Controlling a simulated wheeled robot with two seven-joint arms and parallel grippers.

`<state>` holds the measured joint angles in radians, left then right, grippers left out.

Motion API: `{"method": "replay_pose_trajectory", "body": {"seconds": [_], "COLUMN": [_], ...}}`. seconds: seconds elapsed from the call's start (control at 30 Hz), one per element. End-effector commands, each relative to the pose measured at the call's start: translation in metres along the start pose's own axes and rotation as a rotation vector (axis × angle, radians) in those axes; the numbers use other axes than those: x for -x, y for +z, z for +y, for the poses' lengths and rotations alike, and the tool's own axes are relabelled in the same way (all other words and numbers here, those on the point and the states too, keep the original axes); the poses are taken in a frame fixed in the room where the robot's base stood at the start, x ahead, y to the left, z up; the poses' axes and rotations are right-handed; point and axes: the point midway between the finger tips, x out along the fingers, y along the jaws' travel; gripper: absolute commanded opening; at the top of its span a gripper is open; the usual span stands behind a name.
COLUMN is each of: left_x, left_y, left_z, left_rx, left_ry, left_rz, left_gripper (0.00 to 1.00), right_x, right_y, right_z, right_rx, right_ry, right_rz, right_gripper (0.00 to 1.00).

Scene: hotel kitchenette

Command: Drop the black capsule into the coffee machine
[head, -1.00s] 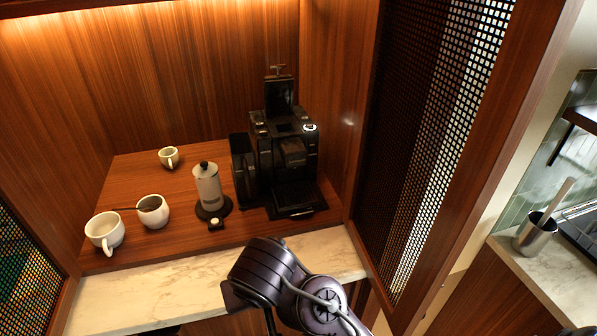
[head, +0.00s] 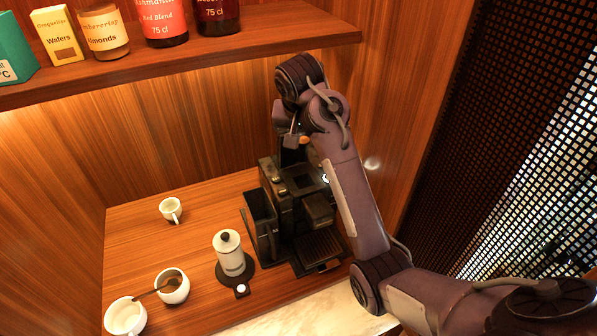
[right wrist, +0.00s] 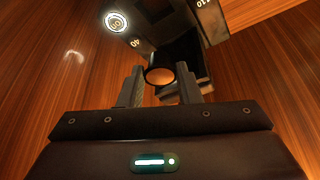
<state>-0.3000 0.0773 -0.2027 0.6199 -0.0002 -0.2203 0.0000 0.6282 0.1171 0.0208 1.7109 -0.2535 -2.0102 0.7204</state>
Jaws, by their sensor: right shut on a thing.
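The coffee machine (head: 318,208) is black and stands on the wooden counter with its lid raised at the back. My right gripper (head: 294,140) is above the machine's rear, in front of the lid, which it partly hides. In the right wrist view the gripper (right wrist: 160,84) is shut on the black capsule (right wrist: 159,75), a small round thing with a dark rim and a copper-brown face. Part of the machine (right wrist: 180,45) shows just beyond the capsule. I cannot tell whether the capsule is over the opening. My left gripper is not in view.
White cups (head: 171,210) are farther left. A shelf (head: 200,60) with bottles and boxes hangs above. The cabinet wall and mesh door (head: 500,150) are close on the right.

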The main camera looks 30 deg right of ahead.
Motion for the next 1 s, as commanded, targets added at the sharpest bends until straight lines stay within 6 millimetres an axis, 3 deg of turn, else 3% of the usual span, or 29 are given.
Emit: {"method": "replay_pose_trajectory", "body": {"seconds": [0.13,0.2,0.7,1.0], "left_x": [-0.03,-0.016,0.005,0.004], "left_y": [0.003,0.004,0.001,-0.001], "left_z": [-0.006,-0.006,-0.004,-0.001], "left_rx": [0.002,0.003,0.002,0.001], "left_ry": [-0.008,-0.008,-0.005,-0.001], "left_rz": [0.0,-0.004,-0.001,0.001], "left_gripper": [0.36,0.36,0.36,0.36], "right_x": [-0.03,-0.035,-0.088,-0.09], "right_y": [0.013,0.015,0.037,0.038], "right_z": [0.0,0.001,0.001,0.0], "right_rx": [-0.001,0.0,-0.001,-0.001], "right_ry": [0.0,0.004,0.002,0.0], "right_rz": [-0.003,-0.006,-0.002,-0.001], "right_gripper": [0.07,0.07,0.07,0.07]}}
